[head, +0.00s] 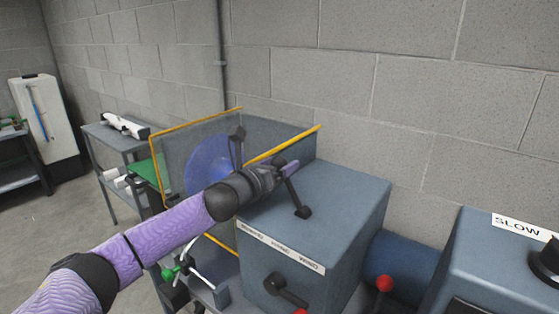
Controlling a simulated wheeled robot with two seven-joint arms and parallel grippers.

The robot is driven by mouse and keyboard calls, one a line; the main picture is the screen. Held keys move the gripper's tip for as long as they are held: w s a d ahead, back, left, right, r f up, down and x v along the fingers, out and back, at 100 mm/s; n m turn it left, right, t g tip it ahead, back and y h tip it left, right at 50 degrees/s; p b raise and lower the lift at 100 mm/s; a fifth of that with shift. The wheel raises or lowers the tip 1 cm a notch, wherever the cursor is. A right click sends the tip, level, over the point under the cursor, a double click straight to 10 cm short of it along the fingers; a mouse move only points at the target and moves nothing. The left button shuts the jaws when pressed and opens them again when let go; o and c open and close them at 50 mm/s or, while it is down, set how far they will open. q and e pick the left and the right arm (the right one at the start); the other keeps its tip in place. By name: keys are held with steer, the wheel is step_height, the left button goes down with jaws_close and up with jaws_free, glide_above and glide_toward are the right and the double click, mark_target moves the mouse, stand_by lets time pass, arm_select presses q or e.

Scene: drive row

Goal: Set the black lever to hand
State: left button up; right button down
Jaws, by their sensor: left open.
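A black lever (294,198) stands on the top of a blue-grey machine box (345,205), tilted up and to the left from its round pivot. A label strip (282,249) runs along the box's upper front edge; its words are too small to read. My left gripper (283,170) is open at the upper end of this lever, with its fingers partly hidden. I cannot tell whether they touch the lever. A second black lever (287,290) is on the front face of the box. My right gripper is out of view.
A yellow-edged guard (200,118) with a blue disc (205,165) stands behind my left arm. A red knob (384,283) and a green knob (168,274) stick out low. A cabinet with a SLOW label (518,225) is at right. A block wall is close behind.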

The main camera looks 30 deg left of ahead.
arm_select(q)
steer(key=shift+w+d, duration=0.1)
steer(key=shift+w, duration=0.3)
jaws_close()
